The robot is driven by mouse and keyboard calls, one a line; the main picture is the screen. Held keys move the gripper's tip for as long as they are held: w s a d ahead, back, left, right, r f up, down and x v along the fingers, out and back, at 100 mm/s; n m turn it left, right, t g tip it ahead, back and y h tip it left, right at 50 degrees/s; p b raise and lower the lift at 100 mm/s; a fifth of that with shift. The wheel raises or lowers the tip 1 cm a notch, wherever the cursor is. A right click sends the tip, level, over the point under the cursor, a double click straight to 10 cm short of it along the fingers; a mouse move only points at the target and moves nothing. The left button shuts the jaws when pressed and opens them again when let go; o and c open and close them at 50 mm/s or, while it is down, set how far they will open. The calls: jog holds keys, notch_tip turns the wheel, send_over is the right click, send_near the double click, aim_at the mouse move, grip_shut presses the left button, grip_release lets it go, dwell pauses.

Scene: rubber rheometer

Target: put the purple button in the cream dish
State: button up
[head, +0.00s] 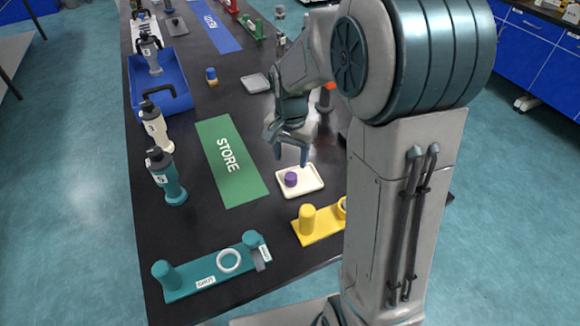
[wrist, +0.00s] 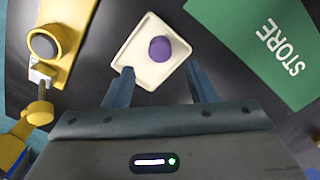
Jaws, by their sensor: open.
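The purple button (head: 291,179) lies inside the cream dish (head: 313,186), left of the dish's middle in the head view. In the wrist view the purple button (wrist: 160,49) rests on the floor of the cream dish (wrist: 137,69), toward its right side. My gripper (head: 292,160) is above the dish, with its fingers pointing down. In the wrist view its two fingers (wrist: 163,78) are spread apart with nothing between them. The button is apart from both fingers.
A green STORE mat (head: 228,160) lies beside the dish. A yellow stand (head: 318,228) and a teal stand (head: 200,284) are nearer. Bottles (head: 168,178) and a blue tray (head: 174,72) line the left. A grey dish (head: 256,83) lies farther back.

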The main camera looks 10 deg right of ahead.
notch_tip(320, 180, up, 5)
jog(key=s+r+n+t, duration=0.1)
jog(key=s+n, duration=0.2)
jog(key=s, duration=0.5)
jog(key=s+d+r+n+t, duration=0.1)
jog(key=s+n, duration=0.3)
jog(key=s, duration=0.5)
jog(key=shift+s+d+r+t, duration=0.15)
jog(key=shift+r+t, duration=0.1)
jog(key=shift+t, duration=0.05)
jog(key=c, duration=0.3)
jog(key=shift+n, duration=0.3)
